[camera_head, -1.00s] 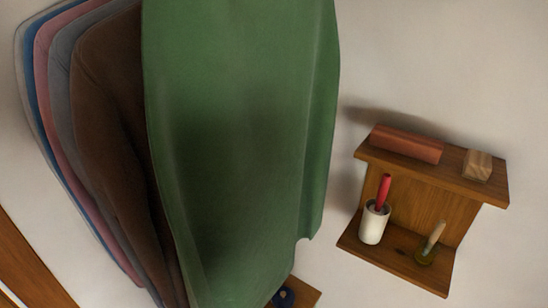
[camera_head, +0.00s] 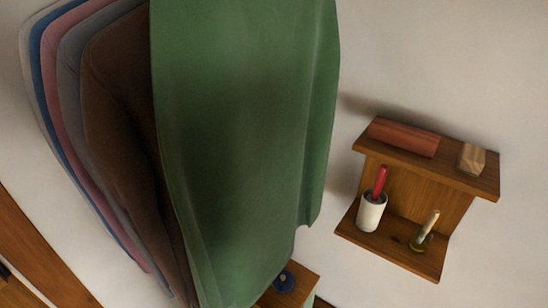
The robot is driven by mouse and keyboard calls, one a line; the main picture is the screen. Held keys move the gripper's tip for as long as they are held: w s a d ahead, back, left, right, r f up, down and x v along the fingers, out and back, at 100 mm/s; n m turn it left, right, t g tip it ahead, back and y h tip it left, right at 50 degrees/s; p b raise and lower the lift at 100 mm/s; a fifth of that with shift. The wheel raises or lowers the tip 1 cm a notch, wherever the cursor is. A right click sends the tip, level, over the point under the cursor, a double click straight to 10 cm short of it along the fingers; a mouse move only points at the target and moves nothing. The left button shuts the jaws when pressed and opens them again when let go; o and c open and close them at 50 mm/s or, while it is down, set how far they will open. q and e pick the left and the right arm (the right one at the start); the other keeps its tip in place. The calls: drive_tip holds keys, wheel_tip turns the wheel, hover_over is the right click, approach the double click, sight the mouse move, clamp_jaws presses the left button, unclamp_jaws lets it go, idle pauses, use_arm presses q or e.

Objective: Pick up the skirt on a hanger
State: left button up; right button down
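A large green garment (camera_head: 245,130) hangs closest to me and fills the middle of the head view. Its top runs out of the frame, so no hanger shows, and I cannot tell whether it is the skirt. Behind it to the left hang a brown garment (camera_head: 122,100), a grey one (camera_head: 70,75), a pink one (camera_head: 55,110) and a blue one (camera_head: 38,75), packed close together. Neither of my grippers is in view.
A wooden wall shelf (camera_head: 420,205) to the right holds a reddish-brown block (camera_head: 403,137), a small wooden block (camera_head: 472,158), a white lint roller (camera_head: 371,211) with a red handle, and a small brush-like item (camera_head: 424,232). A wooden surface (camera_head: 300,284) with a dark blue object (camera_head: 284,281) shows below.

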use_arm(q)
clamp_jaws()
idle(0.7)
